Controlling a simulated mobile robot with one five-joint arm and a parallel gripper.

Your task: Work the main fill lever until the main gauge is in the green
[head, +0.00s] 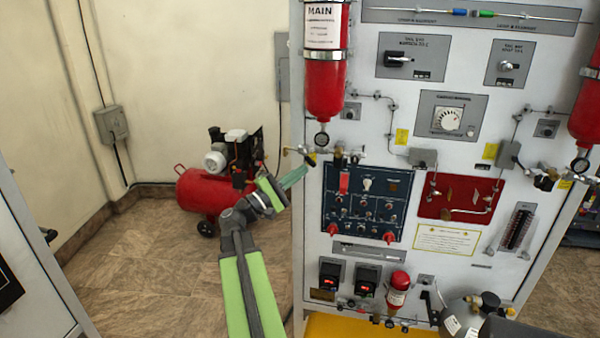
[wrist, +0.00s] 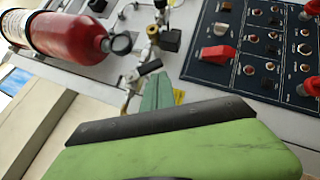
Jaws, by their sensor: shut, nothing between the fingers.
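The red MAIN cylinder (head: 326,85) hangs at the panel's upper left, and its lower end also shows in the wrist view (wrist: 65,38). The small round main gauge (head: 321,140) sits just under it, also in the wrist view (wrist: 121,44); its face is too small to read. Brass valve fittings (head: 330,151) run beside the gauge, with what looks like the main fill lever (head: 311,158) at their left end. My gripper (head: 293,177) is shut and empty, just below and left of the lever. In the wrist view its green fingertip (wrist: 156,92) overlaps the fittings; I cannot tell whether it touches.
The blue switch panel (head: 364,205) with red knobs is right of my gripper. A second red cylinder (head: 587,95) hangs at the far right. A red compressor (head: 203,190) stands on the floor behind, left of the panel. Floor at left is clear.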

